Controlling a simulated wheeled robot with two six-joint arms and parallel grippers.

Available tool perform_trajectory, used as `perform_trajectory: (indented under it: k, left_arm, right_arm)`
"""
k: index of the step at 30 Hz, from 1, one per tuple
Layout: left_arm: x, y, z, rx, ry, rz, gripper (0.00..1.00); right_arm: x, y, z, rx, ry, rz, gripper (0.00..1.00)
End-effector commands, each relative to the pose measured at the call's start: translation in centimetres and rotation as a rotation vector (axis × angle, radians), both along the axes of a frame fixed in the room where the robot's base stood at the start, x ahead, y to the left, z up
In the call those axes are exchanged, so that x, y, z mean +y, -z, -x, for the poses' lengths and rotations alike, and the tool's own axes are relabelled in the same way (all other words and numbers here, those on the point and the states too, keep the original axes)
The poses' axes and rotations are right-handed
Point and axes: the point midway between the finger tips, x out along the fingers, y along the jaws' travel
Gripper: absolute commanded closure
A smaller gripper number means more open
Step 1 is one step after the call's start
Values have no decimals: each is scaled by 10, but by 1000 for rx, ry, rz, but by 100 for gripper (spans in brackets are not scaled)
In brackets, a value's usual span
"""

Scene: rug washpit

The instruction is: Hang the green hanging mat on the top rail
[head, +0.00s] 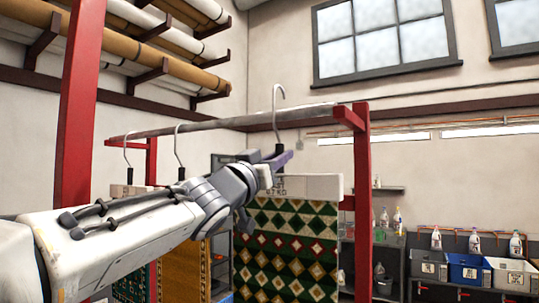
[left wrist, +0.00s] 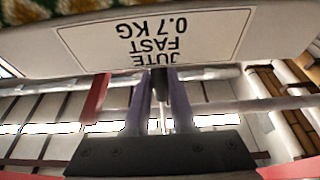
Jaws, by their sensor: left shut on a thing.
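The green hanging mat (head: 287,255) has a diamond pattern in green, white, red and gold. It hangs from a pale header bar (head: 322,186), whose label reads jute, fast, 0.7 kg in the left wrist view (left wrist: 215,30). My left gripper (head: 280,160) is shut on the dark stem below the mat's wire hook (head: 277,100). Its purple fingers (left wrist: 160,105) close on that stem from both sides. The hook's curved top and tip stand above the top rail (head: 230,121); its depth relative to the rail is unclear. My right gripper is out of view.
Two other hooks (head: 180,148) hang on the rail to the left, with an orange mat (head: 180,265) below, partly behind my arm. Red posts (head: 361,200) hold the rail. Rolled rugs (head: 160,45) lie on wall brackets. Bins and bottles (head: 470,270) stand at right.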

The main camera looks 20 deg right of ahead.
Motion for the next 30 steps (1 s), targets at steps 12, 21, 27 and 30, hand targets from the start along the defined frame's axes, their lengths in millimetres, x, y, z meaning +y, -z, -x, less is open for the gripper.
perform_trajectory:
  k: [12, 21, 27, 30]
  left_arm:
    - [-5, -2, -3, -2, 1, 4, 100]
    - [-5, 4, -3, -1, 0, 4, 100]
    - [-5, 12, -3, -2, 0, 3, 100]
    - [-5, 16, -3, -2, 0, 3, 100]
  right_arm:
    - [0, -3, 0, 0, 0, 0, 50]
    - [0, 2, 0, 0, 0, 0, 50]
    - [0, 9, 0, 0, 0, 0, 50]
    - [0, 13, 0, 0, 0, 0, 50]
